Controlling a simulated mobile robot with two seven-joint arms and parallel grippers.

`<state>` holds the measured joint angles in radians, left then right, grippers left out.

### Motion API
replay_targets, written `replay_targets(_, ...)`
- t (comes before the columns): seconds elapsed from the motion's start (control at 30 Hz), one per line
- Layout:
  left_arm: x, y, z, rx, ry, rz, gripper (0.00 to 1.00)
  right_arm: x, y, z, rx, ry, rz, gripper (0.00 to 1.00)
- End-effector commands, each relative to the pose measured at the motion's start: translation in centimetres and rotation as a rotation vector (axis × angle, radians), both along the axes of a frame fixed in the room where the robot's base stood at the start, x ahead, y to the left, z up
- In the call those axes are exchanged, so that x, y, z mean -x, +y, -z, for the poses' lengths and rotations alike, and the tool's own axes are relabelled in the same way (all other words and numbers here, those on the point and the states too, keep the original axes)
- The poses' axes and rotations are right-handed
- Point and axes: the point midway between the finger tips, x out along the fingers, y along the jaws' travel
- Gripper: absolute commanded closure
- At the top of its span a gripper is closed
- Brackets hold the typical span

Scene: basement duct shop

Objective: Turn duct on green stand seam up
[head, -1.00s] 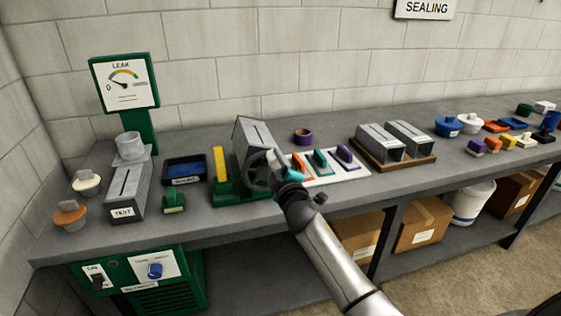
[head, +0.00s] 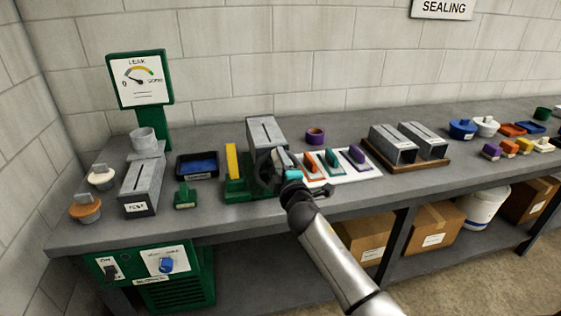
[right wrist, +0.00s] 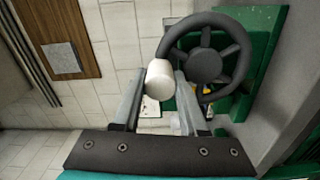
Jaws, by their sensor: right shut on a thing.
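The grey sheet-metal duct (head: 266,133) sits on the green stand (head: 238,190). A dark seam line shows on its upper face, which looks close to level. A dark handwheel (head: 265,168) is at the stand's near end, partly hidden by my right gripper (head: 280,175). In the right wrist view the handwheel (right wrist: 206,63) has a pale round knob (right wrist: 158,82). My right gripper's fingers (right wrist: 156,98) are shut on that knob. My left gripper is not in view.
A yellow block (head: 232,161) stands on the stand's left. A white mat (head: 345,172) with coloured tools lies to the right, before a wooden tray (head: 400,168) of ducts. A test duct (head: 140,190) and blue-lined tray (head: 197,166) are to the left.

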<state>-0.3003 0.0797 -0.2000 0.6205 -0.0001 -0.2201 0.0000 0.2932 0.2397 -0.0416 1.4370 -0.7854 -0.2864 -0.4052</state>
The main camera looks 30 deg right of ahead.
Motion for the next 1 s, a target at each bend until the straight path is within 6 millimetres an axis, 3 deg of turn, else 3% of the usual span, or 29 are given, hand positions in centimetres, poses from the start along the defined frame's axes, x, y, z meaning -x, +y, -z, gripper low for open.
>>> replay_targets(0.1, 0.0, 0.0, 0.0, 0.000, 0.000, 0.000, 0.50, 0.0, 0.0, 0.1, -0.001, 0.001, 0.001, 1.00)
replay_targets(0.13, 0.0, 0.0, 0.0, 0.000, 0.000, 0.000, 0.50, 0.0, 0.0, 0.1, -0.001, 0.001, 0.001, 0.57)
replay_targets(0.4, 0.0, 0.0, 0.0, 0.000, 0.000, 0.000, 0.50, 0.0, 0.0, 0.0, -0.002, 0.000, 0.000, 0.28)
replay_targets(0.77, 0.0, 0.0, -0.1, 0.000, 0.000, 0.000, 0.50, 0.5, 0.1, 0.1, -0.002, 0.001, 0.000, 0.28)
replay_targets(1.0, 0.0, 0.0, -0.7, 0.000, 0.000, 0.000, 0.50, 3.5, 0.8, 0.1, -0.003, 0.002, 0.000, 0.28)
